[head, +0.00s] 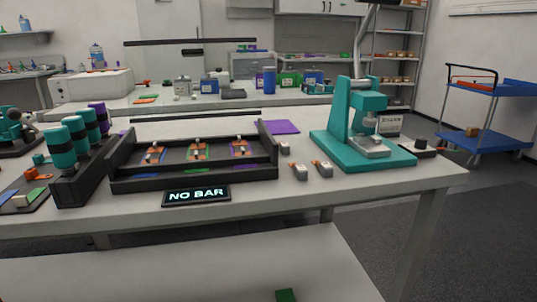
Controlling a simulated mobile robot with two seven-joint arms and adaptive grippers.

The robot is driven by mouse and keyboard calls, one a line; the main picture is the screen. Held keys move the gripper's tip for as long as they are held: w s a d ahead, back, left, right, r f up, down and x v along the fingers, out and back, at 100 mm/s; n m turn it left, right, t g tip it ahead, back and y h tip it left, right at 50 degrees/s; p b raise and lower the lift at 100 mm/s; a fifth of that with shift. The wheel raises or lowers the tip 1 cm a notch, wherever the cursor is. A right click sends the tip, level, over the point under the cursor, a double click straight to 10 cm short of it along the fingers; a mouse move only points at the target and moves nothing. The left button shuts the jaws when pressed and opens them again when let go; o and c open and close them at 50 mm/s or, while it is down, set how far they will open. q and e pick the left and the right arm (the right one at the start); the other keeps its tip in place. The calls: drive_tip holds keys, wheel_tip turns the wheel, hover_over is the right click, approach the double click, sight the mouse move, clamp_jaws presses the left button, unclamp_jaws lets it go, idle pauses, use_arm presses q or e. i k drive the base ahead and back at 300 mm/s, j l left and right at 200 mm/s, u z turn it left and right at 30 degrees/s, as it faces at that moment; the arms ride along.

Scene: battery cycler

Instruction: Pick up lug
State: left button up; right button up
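Several small grey pieces with orange parts, which look like lugs, lie on the bench (400,183) between the black tray and the teal press. One lug-like piece (299,171) is near the tray's front right corner. A second (323,169) lies just right of it, and a third (284,148) is farther back beside the tray's right side. They are too small to make out in detail. Neither of my grippers shows in the head view.
The black tray (195,181) holds small orange and metal parts. The teal press (348,125) is on the right, and a black rack with teal and purple cylinders (72,190) on the left. The bench's front right is clear.

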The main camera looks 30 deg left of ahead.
sight(326, 169)
drive_tip(key=i+u, duration=0.1)
drive_tip(key=u, duration=0.85)
drive_tip(key=i+l+u, duration=0.1)
drive_tip(key=u, duration=0.35)
drive_tip(key=i+l, duration=0.4)
drive_tip(key=l, duration=0.15)
drive_tip(key=i+l, duration=0.4)
drive_tip(key=l+u, duration=0.05)
drive_tip(key=l, duration=0.05)
